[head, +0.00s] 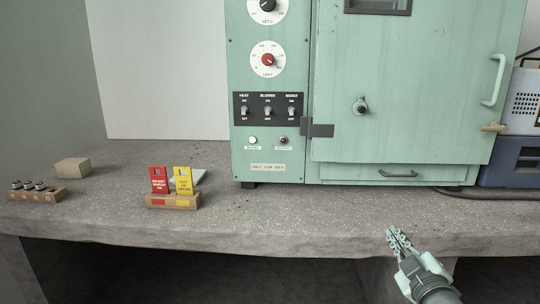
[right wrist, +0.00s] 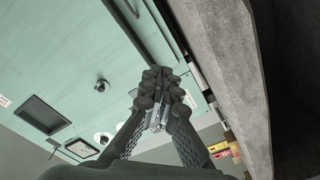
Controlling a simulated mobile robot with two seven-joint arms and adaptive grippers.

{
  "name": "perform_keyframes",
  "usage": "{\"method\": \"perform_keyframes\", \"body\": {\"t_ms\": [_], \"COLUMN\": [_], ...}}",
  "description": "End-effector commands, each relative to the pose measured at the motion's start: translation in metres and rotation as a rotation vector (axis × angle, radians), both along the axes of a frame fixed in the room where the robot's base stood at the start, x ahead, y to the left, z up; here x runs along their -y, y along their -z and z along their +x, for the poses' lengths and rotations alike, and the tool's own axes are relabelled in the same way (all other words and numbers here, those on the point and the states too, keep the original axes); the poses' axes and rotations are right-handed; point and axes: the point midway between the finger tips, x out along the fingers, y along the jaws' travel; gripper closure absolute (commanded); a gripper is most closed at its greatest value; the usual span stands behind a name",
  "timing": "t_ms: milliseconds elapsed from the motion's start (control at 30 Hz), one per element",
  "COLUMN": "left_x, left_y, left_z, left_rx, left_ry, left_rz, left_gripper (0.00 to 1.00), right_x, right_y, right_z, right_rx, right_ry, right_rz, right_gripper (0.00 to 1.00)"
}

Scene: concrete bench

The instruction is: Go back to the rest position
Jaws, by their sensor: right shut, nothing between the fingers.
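My right gripper (head: 398,240) is in front of the concrete bench's front edge, at the lower right of the head view. Its fingers point up and slightly left toward the bench. In the right wrist view its fingers (right wrist: 163,95) meet at the tips, with nothing between them. My left gripper does not show in either view.
A green oven cabinet (head: 410,100) with dials and switches stands on the bench (head: 300,222). A red tag (head: 159,181) and a yellow tag (head: 183,182) stand in a wooden holder (head: 172,202). A wooden rack (head: 38,196) and a beige block (head: 73,167) are at left.

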Motion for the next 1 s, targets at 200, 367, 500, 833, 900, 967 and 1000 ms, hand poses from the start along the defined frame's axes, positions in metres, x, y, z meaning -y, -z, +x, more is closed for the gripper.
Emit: {"method": "perform_keyframes", "body": {"t_ms": [200,367,500,833,900,967,1000], "left_x": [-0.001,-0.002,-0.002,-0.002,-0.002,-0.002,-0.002], "left_y": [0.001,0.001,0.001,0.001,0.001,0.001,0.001], "left_z": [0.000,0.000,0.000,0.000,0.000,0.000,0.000], "left_rx": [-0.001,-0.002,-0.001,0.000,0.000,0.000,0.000], "left_ry": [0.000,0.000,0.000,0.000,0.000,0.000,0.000], "left_rz": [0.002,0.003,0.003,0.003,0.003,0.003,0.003], "left_gripper": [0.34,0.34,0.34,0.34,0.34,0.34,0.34], "right_x": [0.014,0.010,-0.001,-0.016,-0.016,-0.016,-0.016], "right_y": [0.154,0.245,0.299,0.338,0.338,0.338,0.338], "right_z": [-0.074,-0.156,-0.231,-0.311,-0.311,-0.311,-0.311], "right_rx": [-0.426,-0.726,-0.956,-1.181,-1.181,-1.181,-1.181], "right_ry": [0.186,0.317,0.416,0.512,0.512,0.512,0.512], "right_rz": [0.211,0.333,0.413,0.481,0.481,0.481,0.481], "right_gripper": [1.00,1.00,1.00,1.00,1.00,1.00,1.00]}}
